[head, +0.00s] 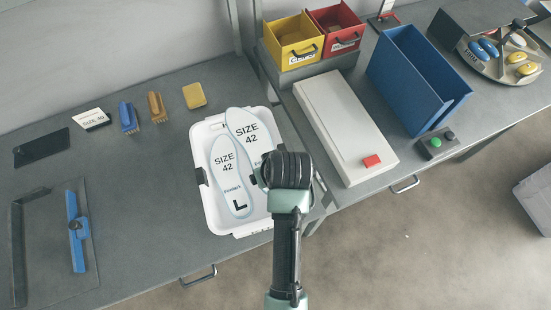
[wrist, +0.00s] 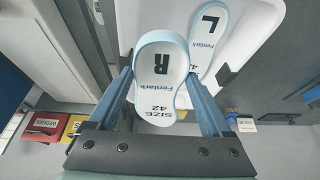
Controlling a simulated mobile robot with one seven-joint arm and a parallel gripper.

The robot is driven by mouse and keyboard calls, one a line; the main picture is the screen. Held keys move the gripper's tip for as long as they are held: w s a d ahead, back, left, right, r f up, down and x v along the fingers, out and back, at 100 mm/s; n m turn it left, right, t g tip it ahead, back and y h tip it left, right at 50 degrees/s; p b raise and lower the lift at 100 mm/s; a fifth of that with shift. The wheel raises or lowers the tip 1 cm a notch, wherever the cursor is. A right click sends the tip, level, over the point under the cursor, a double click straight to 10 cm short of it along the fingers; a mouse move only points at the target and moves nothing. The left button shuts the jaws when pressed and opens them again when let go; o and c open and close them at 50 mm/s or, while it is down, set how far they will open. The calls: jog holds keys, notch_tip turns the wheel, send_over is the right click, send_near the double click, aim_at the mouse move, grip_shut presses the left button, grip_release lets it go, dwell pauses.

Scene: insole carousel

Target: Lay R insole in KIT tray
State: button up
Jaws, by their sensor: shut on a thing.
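The R insole (head: 243,128) is white with a pale blue edge and marked SIZE 42. In the wrist view the R insole (wrist: 160,72) lies between the two fingers of my gripper (wrist: 161,88), which is shut on it. It looks nearer the camera than the L insole, so it seems held above the tray. The L insole (head: 229,170) lies in the left part of the white KIT tray (head: 212,215); it also shows in the wrist view (wrist: 208,38). In the head view my arm hides the lower R insole and the tray's right side.
Left of the tray are a blue brush (head: 128,118), a tan brush (head: 157,107), a yellow block (head: 194,95) and a blue-handled tool (head: 77,230). Behind right stand yellow (head: 292,40) and red (head: 336,28) bins, a long white box (head: 345,125) and a blue bin (head: 415,85).

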notch_tip(320, 180, down, 10)
jog(key=shift+d, duration=0.1)
dwell(0.4)
jog(key=shift+f, duration=0.55)
jog(key=o, duration=1.1)
jog(key=shift+o, duration=0.2)
jog(key=shift+r, duration=0.1)
